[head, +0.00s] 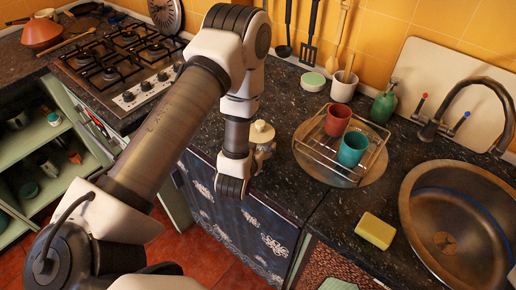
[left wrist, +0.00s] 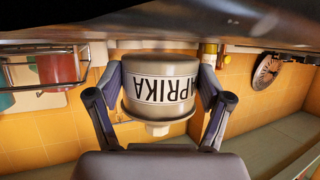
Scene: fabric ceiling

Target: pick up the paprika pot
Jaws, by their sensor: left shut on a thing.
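The paprika pot (head: 262,132) is cream with a knobbed lid. In the head view it stands upright at the counter's front edge, partly hidden by my left arm. In the left wrist view the pot (left wrist: 160,70) appears upside down, with its PAPRIKA label facing the camera. My left gripper (left wrist: 160,82) is shut on the pot, one dark finger on each side of its body. In the head view this gripper (head: 259,152) is mostly hidden behind my wrist. I cannot tell whether the pot's base touches the counter. My right gripper is not in view.
A wire rack (head: 318,153) with a red cup (head: 338,119) and a teal cup (head: 353,149) stands right of the pot. A yellow sponge (head: 375,231) and the sink (head: 462,225) lie farther right. The gas stove (head: 122,62) is left. Bare counter (head: 290,185) lies before the rack.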

